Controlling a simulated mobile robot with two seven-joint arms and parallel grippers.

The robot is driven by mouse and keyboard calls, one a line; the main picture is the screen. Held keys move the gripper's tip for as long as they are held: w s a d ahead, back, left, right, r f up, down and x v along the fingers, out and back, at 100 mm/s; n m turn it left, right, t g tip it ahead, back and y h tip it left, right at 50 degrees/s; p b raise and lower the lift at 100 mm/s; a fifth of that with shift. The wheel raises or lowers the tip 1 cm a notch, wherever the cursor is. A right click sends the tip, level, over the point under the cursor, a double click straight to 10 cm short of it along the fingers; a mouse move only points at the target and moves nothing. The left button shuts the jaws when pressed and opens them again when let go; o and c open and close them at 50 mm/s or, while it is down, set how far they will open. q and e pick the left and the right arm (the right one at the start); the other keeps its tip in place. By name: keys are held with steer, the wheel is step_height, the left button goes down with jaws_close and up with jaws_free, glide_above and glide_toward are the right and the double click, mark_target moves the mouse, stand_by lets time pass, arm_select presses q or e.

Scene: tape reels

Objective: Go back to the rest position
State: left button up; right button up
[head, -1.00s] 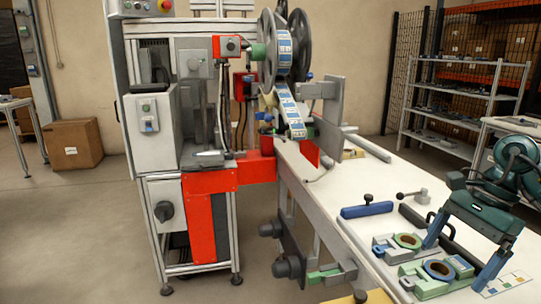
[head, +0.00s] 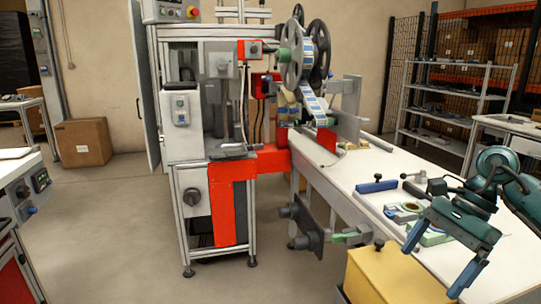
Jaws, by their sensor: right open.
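My right gripper (head: 440,257) is at the lower right of the head view. Its two blue-tipped fingers are spread wide and nothing is between them. It is above the near right side of the white table (head: 385,160), partly covering a fixture (head: 405,212) with a green ring piece. A tape reel (head: 295,55) with dark grey flanges and a blue-and-white printed strip is mounted on the machine (head: 215,130), and the strip runs down from it. My left gripper is not in view.
A yellow box (head: 385,278) stands at the lower right, below my right gripper. A white cabinet (head: 15,190) with buttons is at the left edge. A cardboard box (head: 83,142) lies on the floor behind. Open floor lies between the cabinet and the machine.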

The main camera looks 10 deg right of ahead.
steer(key=s+a+f+m+t+y, duration=0.1)
steer(key=s+a+m+t+y, duration=0.1)
steer(key=a+m+t+y, duration=0.55)
steer(key=s+a+f+m+t+y, duration=0.1)
steer(key=s+a+m+t+y, duration=0.15)
steer(key=a+m+y, duration=0.9)
steer(key=s+a+f+m+t+h, duration=0.1)
steer(key=s+f+m+t+h, duration=0.1)
steer(key=f+m+h, duration=0.65)
steer(key=s+f+m+t+h, duration=0.15)
steer(key=m+h, duration=0.35)
steer(key=m, duration=0.9)
steer(key=s+a+f+m+t+h, duration=0.1)
steer(key=s+f+m+h, duration=0.2)
steer(key=f+m+h, duration=0.55)
arm_select(q)
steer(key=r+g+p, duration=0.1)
steer(key=p, duration=0.5)
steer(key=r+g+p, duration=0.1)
steer(key=p, duration=0.5)
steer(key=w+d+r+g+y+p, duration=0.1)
steer(key=p, duration=0.5)
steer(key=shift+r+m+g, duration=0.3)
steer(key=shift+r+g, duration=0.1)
arm_select(e)
step_height(320, 180, up, 8)
steer(key=m+g, duration=0.2)
steer(key=g, duration=0.1)
steer(key=shift+w+y, duration=0.35)
steer(key=shift+y, duration=0.05)
